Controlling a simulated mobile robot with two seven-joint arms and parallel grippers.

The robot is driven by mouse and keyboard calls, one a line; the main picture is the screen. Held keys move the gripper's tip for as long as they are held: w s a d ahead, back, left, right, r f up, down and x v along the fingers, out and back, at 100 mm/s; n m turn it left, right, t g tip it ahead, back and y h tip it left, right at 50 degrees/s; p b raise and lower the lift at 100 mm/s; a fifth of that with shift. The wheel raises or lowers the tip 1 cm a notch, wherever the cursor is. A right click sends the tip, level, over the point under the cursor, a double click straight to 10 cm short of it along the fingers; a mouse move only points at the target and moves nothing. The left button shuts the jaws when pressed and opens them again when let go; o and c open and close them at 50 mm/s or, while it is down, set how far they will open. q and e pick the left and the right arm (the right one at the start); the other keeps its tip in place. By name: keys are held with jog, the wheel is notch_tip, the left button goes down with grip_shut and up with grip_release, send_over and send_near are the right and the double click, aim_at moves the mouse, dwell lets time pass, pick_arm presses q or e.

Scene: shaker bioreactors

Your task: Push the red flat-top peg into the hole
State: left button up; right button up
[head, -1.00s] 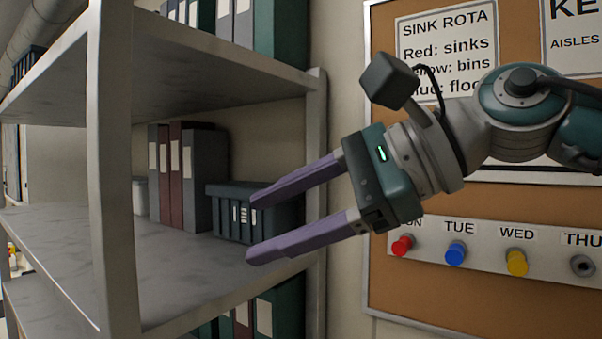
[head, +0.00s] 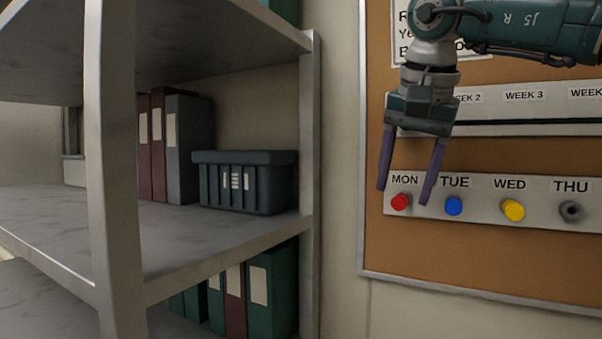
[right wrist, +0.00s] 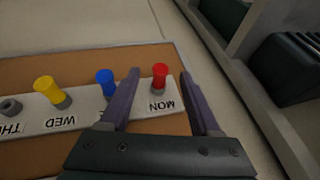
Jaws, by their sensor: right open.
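The red flat-top peg (head: 400,202) sits in the hole under the MON label on a pale strip (head: 480,212) on the corkboard, and it sticks out. It also shows in the right wrist view (right wrist: 160,76), standing out from its grey socket. My right gripper (head: 404,197) is open and empty, pointing down in front of the board. In the head view its two purple fingers appear on either side of the red peg. In the right wrist view the peg shows between and beyond the fingertips (right wrist: 161,72); contact is not visible. My left gripper is not in view.
A blue peg (head: 453,206) is close beside the right finger under TUE, and a yellow peg (head: 513,210) is under WED. The THU hole (head: 571,211) is empty. A metal shelf (head: 190,235) with binders and a dark box (head: 243,182) stands left.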

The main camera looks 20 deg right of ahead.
jog(key=shift+b+x, duration=0.35)
jog(key=shift+x, duration=0.6)
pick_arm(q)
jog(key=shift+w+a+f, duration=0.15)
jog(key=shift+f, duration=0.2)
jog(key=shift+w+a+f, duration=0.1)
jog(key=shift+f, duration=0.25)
pick_arm(e)
jog(key=shift+c, duration=0.2)
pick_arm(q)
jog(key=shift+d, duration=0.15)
pick_arm(e)
grip_shut()
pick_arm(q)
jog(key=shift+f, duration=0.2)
pick_arm(e)
jog(key=shift+s+a, duration=0.2)
jog(key=shift+a, duration=0.05)
pick_arm(q)
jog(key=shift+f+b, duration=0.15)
jog(key=shift+b, duration=0.15)
pick_arm(e)
jog(key=shift+s+a, duration=0.2)
jog(key=shift+a, duration=0.05)
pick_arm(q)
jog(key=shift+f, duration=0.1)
pick_arm(e)
jog(key=shift+s+a, duration=0.15)
